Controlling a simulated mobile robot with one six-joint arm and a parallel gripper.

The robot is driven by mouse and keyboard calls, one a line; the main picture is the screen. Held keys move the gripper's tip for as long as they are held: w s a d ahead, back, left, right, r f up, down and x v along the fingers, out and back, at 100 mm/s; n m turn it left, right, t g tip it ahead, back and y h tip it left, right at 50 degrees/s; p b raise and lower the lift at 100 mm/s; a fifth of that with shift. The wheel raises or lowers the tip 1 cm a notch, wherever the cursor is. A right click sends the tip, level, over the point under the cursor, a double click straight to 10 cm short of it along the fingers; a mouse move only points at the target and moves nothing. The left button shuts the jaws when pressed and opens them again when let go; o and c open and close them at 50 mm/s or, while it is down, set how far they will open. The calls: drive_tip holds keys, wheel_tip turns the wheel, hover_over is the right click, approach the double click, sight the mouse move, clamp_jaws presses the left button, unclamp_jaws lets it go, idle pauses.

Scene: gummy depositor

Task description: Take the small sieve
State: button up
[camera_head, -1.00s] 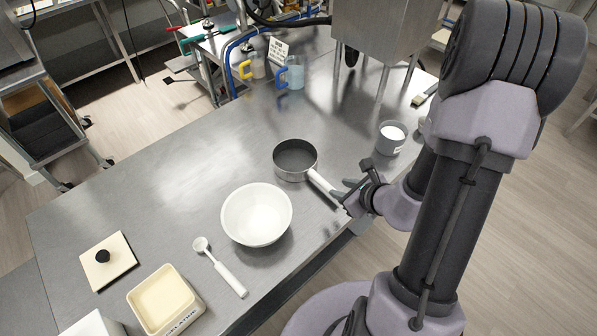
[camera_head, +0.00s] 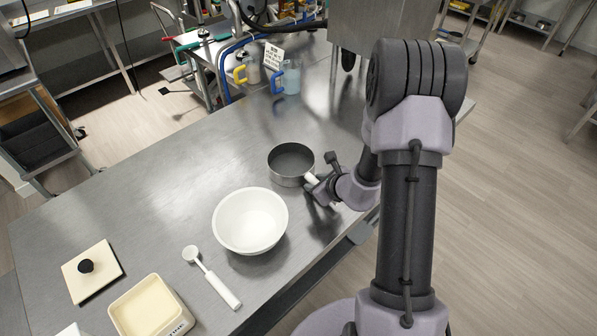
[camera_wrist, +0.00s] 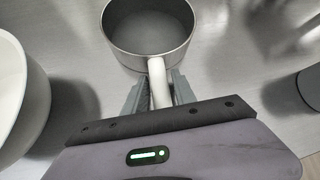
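A round grey metal pan-like vessel (camera_head: 291,163) with a white handle (camera_head: 312,179) stands on the steel table; I cannot make out any mesh in it. In the wrist view the vessel (camera_wrist: 148,30) is ahead, its handle (camera_wrist: 158,85) pointing at me. My gripper (camera_head: 316,188) is at this handle. In the wrist view the gripper's fingers (camera_wrist: 160,90) lie on both sides of the handle, close to it; I cannot tell whether they press on it. A white long-handled scoop (camera_head: 211,277) with a small round head lies apart, at the lower left.
A white bowl (camera_head: 250,221) stands close left of the vessel. A cream tub (camera_head: 150,308) and a square lid with a black knob (camera_head: 92,272) are at lower left. A blue-handled jug (camera_head: 287,78) stands at the back. The table's left middle is clear.

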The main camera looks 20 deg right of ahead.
clamp_jaws()
idle(1.3)
